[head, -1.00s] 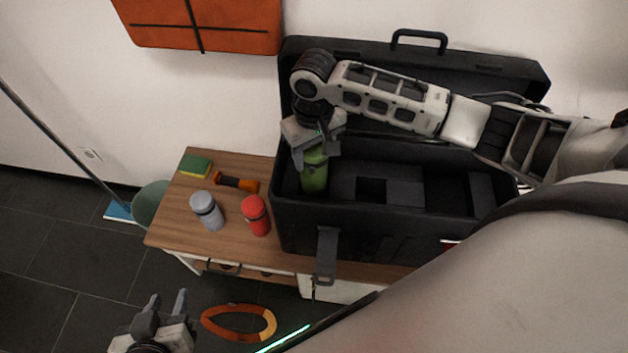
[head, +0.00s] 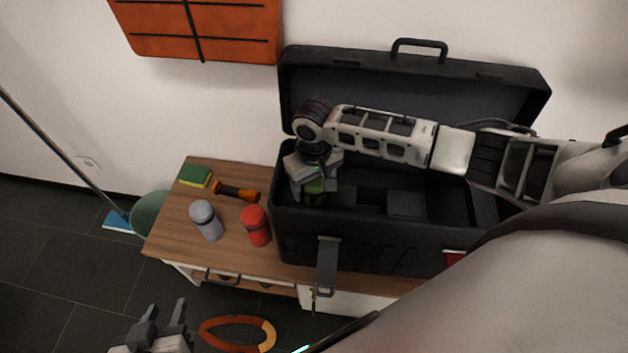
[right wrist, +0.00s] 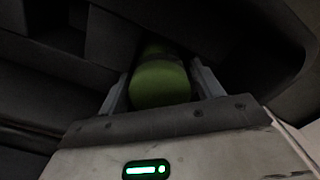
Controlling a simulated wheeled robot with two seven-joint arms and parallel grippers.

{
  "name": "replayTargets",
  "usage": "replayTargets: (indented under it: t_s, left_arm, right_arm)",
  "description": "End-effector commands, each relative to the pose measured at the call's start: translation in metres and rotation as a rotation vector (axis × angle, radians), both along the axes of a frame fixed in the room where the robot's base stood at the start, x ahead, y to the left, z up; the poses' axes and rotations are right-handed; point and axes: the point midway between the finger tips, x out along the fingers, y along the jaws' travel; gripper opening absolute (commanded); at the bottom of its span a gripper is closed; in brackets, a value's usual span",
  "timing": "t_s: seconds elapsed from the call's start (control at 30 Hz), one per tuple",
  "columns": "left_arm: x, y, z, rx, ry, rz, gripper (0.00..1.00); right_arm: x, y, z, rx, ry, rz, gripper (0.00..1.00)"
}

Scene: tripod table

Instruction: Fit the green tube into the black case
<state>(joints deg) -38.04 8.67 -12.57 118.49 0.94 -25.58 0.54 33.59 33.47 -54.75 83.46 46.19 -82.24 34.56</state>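The black case (head: 400,236) stands open on the wooden table, its lid raised against the wall. The green tube (head: 314,197) is at the left end inside the case, seemingly upright, with its lower part hidden by the front wall. My right gripper (head: 312,180) reaches down into the case around the tube. In the right wrist view the tube's green end (right wrist: 161,84) sits between the two fingers; a narrow dark gap by the right finger leaves contact unclear. My left gripper (head: 164,318) is open and empty at the bottom left, away from the case.
Dark inserts (head: 407,204) fill part of the case.

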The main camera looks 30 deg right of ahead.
Motion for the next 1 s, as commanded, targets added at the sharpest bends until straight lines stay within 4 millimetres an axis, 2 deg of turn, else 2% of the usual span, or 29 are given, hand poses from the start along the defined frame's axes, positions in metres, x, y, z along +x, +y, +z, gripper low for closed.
replayTargets:
  t_s: [0.3, 0.43, 0.8, 1.0]
  left_arm:
    - [-0.001, 0.0, -0.003, 0.002, 0.007, 0.0, 0.36]
    - [-0.002, 0.0, -0.002, 0.002, 0.009, 0.0, 0.36]
    - [-0.003, 0.002, 0.002, 0.008, 0.014, 0.001, 0.36]
    - [-0.003, 0.003, 0.004, 0.007, 0.009, 0.005, 0.36]
  right_arm:
    - [0.0, 0.0, 0.001, -0.001, 0.0, 0.001, 0.75]
    - [0.0, 0.0, 0.012, -0.001, -0.001, 0.001, 0.75]
    - [0.001, 0.0, 0.088, 0.001, -0.003, 0.001, 0.75]
    - [0.0, 0.0, 0.115, 0.0, 0.0, 0.0, 0.75]
